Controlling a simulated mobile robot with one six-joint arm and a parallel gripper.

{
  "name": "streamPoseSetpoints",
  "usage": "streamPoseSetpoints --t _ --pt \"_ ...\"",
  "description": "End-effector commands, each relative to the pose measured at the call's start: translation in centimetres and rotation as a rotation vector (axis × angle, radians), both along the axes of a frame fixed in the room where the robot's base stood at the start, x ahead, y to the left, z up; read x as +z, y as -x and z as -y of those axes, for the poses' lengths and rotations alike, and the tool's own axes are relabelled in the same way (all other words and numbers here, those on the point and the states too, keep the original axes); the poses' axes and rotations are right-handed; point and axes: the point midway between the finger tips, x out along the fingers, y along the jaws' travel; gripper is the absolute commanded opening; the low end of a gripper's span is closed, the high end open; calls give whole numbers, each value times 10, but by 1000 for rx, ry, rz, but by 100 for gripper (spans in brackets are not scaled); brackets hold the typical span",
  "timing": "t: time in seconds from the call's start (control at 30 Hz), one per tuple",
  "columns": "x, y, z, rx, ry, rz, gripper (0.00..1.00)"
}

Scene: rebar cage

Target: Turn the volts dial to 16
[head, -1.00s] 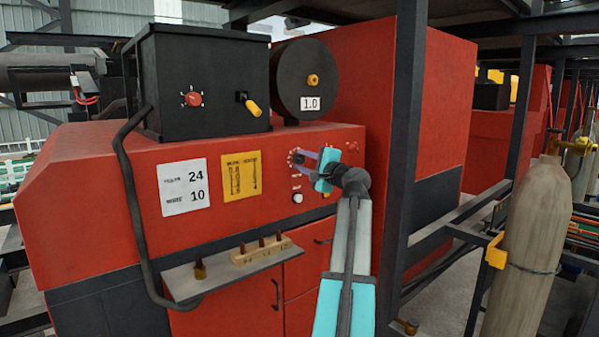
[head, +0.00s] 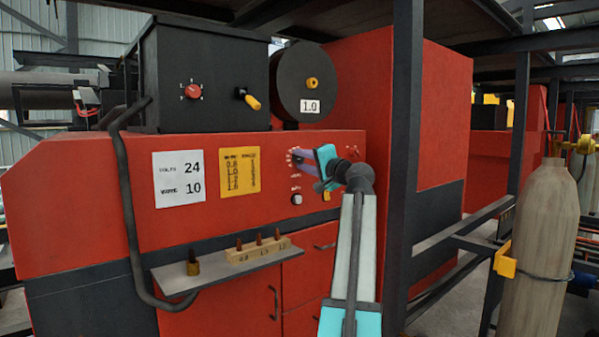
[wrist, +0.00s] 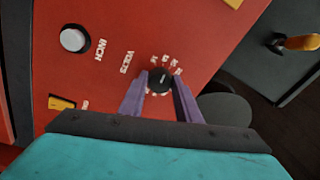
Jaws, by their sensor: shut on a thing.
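The volts dial (wrist: 160,82) is a round black knob on the red panel, with white numbers around its upper side and the word VOLTS beside it in the wrist view. A pale pointer mark shows on the knob; I cannot tell which number it points to. My gripper (wrist: 161,78) has its two purple fingers on either side of the knob, shut on it. In the head view my gripper (head: 307,166) reaches the panel from the right, and its fingers and cyan body hide most of the dial.
A white button labelled INCH (wrist: 74,39) and a yellow switch (wrist: 62,103) are near the dial. A white card (head: 179,179) shows 24 and 10, beside a yellow chart (head: 239,171). A shelf (head: 200,273) juts out below. A dark post (head: 404,130) stands right of my arm.

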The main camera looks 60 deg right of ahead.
Motion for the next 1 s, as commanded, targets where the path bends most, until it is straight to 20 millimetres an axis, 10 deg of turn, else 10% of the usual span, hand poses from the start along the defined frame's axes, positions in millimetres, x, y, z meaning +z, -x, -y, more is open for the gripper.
streamPoseSetpoints --t 1.0 --pt "5 -1 3 -5 579 -179 8"
